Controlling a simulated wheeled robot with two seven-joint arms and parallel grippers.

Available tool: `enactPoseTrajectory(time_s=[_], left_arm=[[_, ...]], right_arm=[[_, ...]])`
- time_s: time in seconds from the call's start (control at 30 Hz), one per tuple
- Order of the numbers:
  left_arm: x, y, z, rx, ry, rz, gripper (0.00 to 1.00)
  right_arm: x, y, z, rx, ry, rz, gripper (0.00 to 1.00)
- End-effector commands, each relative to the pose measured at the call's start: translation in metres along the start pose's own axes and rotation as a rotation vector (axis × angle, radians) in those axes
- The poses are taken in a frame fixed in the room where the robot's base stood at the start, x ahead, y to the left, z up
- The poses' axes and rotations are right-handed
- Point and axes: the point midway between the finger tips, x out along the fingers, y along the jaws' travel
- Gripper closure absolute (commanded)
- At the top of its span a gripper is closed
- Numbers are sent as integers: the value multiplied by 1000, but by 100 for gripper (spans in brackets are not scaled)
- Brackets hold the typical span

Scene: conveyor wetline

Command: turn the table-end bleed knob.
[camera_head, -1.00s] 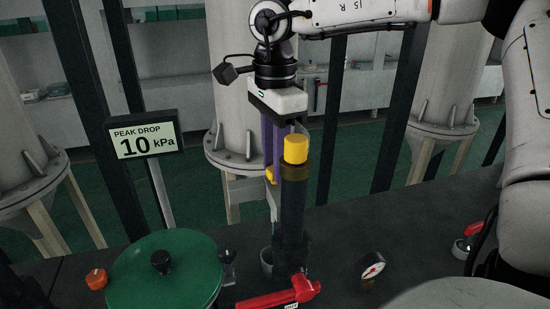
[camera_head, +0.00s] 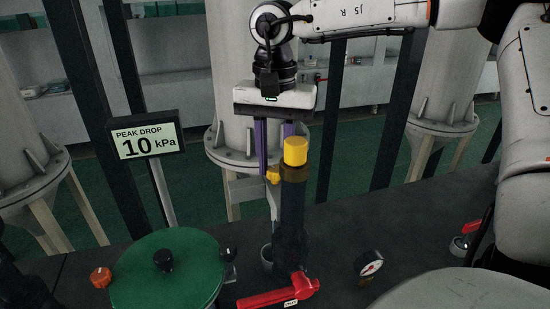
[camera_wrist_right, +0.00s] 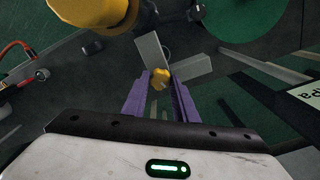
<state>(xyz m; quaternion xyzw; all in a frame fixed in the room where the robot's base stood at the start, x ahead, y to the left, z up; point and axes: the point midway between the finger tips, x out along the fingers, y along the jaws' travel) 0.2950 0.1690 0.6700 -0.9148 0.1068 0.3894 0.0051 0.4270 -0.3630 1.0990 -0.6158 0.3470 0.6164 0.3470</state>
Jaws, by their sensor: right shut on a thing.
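A small yellow knob (camera_head: 272,175) sits on the side of a dark upright column, just below its yellow cap (camera_head: 295,151). My right gripper (camera_head: 273,172) reaches down from above with its purple fingers on the knob. In the right wrist view the yellow knob (camera_wrist_right: 158,79) sits between the fingertips (camera_wrist_right: 160,80), and the gripper is shut on it. The fingers hide part of the knob in the head view. My left gripper is not clearly in view.
The dark column (camera_head: 292,215) stands close beside my right fingers. A red lever (camera_head: 278,294), a gauge (camera_head: 370,263), a green round lid (camera_head: 165,275) and an orange knob (camera_head: 100,277) are on the dark table. A display (camera_head: 145,141) reads peak drop 10 kPa.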

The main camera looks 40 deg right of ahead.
Motion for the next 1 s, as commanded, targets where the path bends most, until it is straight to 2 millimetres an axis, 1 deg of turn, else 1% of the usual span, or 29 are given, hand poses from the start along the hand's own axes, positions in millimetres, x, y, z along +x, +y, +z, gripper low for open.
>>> enactPoseTrajectory(time_s=[0.2,0.4,0.87,0.9,0.97,1.0], left_arm=[[-2,0,-2,0,0,0,63],[-2,0,-2,0,0,0,63],[-2,0,-2,0,0,0,63],[-2,0,-2,0,0,0,63],[-2,0,-2,0,0,0,63],[-2,0,-2,0,0,0,63]], right_arm=[[-2,-1,-1,-104,3,-5,96],[-2,-1,-1,-153,4,-5,96],[-2,-1,-1,-167,5,-5,96],[-2,-1,-1,-167,5,-5,72],[-2,-1,-1,-167,4,-4,62],[-2,-1,-1,-166,4,-4,56]])
